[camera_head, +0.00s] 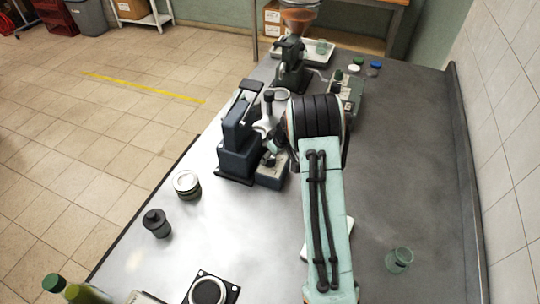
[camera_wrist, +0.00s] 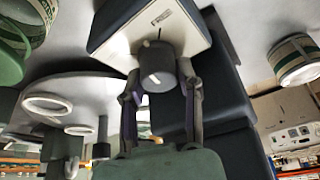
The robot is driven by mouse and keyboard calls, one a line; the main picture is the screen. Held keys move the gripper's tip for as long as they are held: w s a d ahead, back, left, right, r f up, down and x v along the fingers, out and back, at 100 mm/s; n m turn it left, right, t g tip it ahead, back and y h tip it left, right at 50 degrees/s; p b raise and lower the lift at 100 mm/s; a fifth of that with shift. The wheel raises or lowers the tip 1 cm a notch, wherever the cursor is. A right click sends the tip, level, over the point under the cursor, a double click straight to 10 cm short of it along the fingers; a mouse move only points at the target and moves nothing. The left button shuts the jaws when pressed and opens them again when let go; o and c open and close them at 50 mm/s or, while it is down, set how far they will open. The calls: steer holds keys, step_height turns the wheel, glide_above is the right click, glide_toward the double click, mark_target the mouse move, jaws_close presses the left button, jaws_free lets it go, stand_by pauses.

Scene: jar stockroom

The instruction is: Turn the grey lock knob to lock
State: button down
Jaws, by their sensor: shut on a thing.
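The grey lock knob (camera_wrist: 157,65) is a short cylinder on a pale panel (camera_wrist: 113,43) with a small printed label, in the upper middle of the wrist view. My gripper (camera_wrist: 160,80) has one finger on each side of the knob and is shut on it. The panel belongs to the dark blue machine (camera_head: 237,150) on the bench in the head view. There my gripper (camera_head: 270,152) is low at the machine's right side, partly hidden by my arm. The knob is too small and covered to make out there, and its lock setting cannot be read.
A lidded jar (camera_head: 187,184) and a dark jar (camera_head: 156,223) stand at the left on the metal bench (camera_head: 400,190). A glass jar (camera_head: 399,259) stands at the lower right. A green grinder (camera_head: 293,65) is behind the machine. The right side of the bench is mostly clear.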

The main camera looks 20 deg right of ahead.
steer(key=n+y, duration=0.1)
steer(key=n, duration=0.1)
steer(key=n+g, duration=0.1)
steer(key=n, duration=0.2)
steer(key=shift+f+n+y, duration=0.1)
steer(key=shift+n+y, duration=0.2)
steer(key=shift+y, duration=0.1)
steer(key=n+g, duration=0.1)
steer(key=n, duration=0.1)
steer(key=n+g, duration=0.1)
steer(key=n, duration=0.2)
steer(key=shift+n+y, duration=0.3)
steer(key=shift+y, duration=0.1)
steer(key=shift+s, duration=0.1)
steer(key=c, duration=0.7)
jaws_free()
steer(key=shift+c, duration=0.2)
steer(key=w+v, duration=0.1)
steer(key=v, duration=1.1)
steer(key=shift+s, duration=0.3)
